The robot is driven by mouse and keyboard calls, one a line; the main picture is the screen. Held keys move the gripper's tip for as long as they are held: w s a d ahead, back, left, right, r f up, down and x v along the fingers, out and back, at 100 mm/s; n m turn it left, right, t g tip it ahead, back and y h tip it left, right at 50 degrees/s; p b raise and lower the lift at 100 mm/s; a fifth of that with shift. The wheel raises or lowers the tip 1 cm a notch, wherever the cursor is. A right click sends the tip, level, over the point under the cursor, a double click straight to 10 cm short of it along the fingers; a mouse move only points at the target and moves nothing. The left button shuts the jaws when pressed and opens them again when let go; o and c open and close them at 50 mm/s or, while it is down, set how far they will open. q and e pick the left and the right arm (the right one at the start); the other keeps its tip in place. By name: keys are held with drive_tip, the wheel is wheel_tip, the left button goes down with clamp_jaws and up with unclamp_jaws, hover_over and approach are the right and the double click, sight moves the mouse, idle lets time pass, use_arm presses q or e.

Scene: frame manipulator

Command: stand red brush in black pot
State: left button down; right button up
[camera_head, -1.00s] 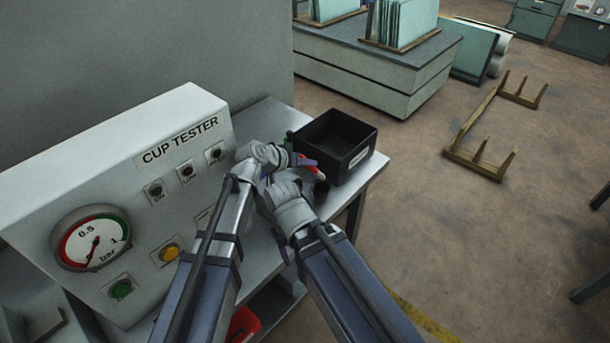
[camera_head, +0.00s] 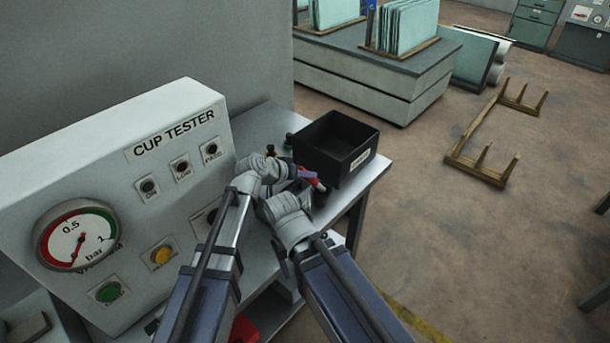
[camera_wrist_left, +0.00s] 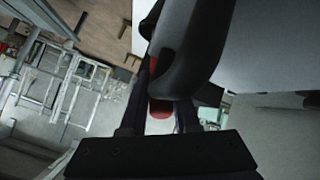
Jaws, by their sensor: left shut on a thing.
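My left gripper (camera_head: 308,175) is shut on the red brush (camera_head: 317,184), beside the small black pot (camera_head: 321,196). In the head view the red end of the brush is at the pot's upper edge. I cannot tell whether it is over the mouth or beside it. In the left wrist view a red part of the brush (camera_wrist_left: 160,108) shows between the fingers, and a large dark shape covers much of the middle. My right arm's wrist is close in front of the left gripper. Its fingers are hidden, so their opening cannot be told.
A black open bin (camera_head: 352,167) stands just behind the pot on the grey bench (camera_head: 262,120). The cup tester box (camera_head: 130,170), with a gauge and buttons, stands to the left. The bench's right edge is close to the bin.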

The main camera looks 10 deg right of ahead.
use_arm(q)
drive_tip(key=c, duration=0.6)
unclamp_jaws()
drive_tip(key=shift+c, duration=0.2)
drive_tip(key=shift+r+p, duration=0.5)
drive_tip(key=shift+p, duration=0.15)
drive_tip(key=p+v, duration=0.7)
drive_tip(key=v, duration=0.5)
drive_tip(key=shift+s, duration=0.1)
